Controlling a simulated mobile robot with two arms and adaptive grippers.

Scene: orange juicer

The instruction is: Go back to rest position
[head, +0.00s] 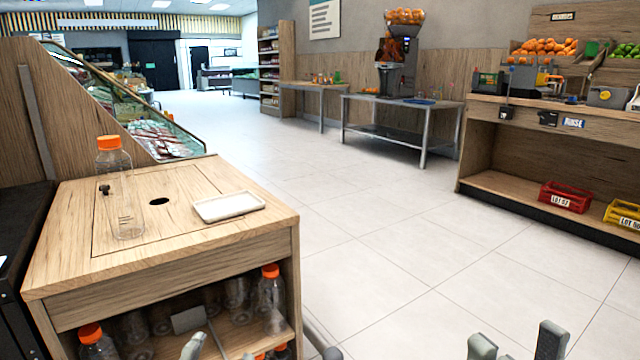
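My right gripper (517,345) shows at the bottom edge, right of centre. Its two grey fingertips are apart with only floor between them. My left gripper (221,351) is at the bottom edge, in front of the wooden cabinet's lower shelf. Only its fingertips peek in; they appear apart, with nothing seen held. A clear bottle with an orange cap (122,190) stands upright on the wooden cabinet (255,228), away from both grippers. A white tray (228,206) lies beside a round hole in the cabinet top.
Capped bottles (271,290) stand in the cabinet's lower shelf. An orange juicer (398,60) is on a metal table (440,110) at the back. A wooden counter (490,140) at right holds oranges, with red (566,197) and yellow crates (622,213) below. The tiled floor between is clear.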

